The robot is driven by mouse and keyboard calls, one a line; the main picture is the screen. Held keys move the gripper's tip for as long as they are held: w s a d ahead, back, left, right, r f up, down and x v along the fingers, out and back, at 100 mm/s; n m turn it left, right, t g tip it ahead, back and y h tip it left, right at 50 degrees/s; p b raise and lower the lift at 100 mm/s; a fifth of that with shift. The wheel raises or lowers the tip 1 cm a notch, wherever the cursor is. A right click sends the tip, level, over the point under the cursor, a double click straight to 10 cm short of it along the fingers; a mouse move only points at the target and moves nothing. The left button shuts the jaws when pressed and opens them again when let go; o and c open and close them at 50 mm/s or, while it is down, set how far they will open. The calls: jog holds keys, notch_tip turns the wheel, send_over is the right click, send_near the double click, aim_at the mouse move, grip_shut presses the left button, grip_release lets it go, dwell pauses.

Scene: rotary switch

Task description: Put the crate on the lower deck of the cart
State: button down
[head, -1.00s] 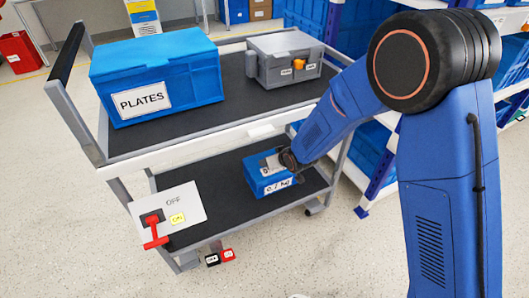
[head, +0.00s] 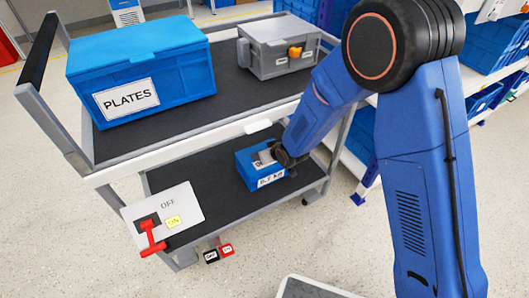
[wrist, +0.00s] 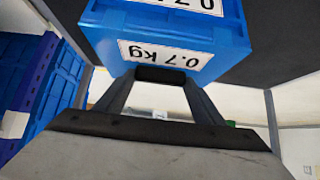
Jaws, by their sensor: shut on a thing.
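The small blue crate (head: 247,172), with a white weight label, is over the lower deck (head: 200,205) of the cart, toward its right end. The wrist view shows the same crate (wrist: 205,30) up close with a "0.7 kg" label. My gripper (wrist: 162,74) is shut on the near edge of the crate. In the head view my gripper (head: 284,156) is at the crate's right side, partly hidden by my arm. The crate looks about level. I cannot tell whether its base touches the deck.
The upper deck (head: 225,100) carries a blue PLATES box (head: 185,78) and a grey case (head: 275,62). A panel (head: 185,208) with a red lever (head: 150,238) is at the cart's front left. Shelving with blue bins (head: 495,50) stands right. The lower deck's left part is clear.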

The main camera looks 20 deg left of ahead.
jog(key=shift+c, duration=2.4)
grip_release()
jog(key=shift+s+d+r, duration=0.2)
jog(key=shift+d+r, duration=0.05)
jog(key=shift+r, duration=0.2)
jog(key=v, duration=1.1)
